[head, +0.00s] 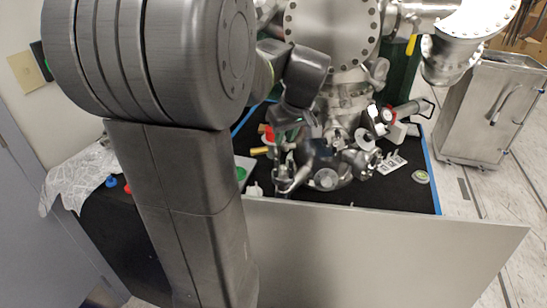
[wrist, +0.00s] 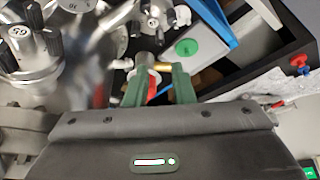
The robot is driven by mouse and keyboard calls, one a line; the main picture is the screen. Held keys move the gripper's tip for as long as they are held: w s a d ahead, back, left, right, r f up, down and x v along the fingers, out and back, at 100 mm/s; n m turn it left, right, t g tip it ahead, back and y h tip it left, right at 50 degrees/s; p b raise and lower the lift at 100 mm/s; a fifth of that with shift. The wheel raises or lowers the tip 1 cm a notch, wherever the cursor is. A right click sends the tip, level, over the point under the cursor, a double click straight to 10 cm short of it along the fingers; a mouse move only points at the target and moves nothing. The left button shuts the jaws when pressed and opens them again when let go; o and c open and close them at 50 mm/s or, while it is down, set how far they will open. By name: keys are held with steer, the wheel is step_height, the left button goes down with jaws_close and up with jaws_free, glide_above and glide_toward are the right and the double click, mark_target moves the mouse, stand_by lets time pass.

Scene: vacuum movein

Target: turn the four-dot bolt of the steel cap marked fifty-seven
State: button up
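In the wrist view a steel cap (wrist: 28,48) with black knobs lies at the upper left; its label has two characters, tilted and hard to read. A second steel cap (wrist: 158,20) with black knobs sits at the top middle. I cannot tell which is marked fifty-seven, and no four-dot mark is readable. My gripper (wrist: 160,74) has two green fingers spread apart, with a steel and red part visible beyond the gap. In the head view my gripper (head: 286,140) is small and partly hidden, just left of the steel chamber with ports (head: 325,178).
A large steel vessel (head: 330,35) rises behind the chamber. A pale panel (head: 380,255) stands in front. A steel cabinet (head: 490,110) is at right.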

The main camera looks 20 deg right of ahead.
mark_target(277, 159)
steer(key=x, duration=1.1)
steer(key=shift+f, duration=0.2)
jaws_close()
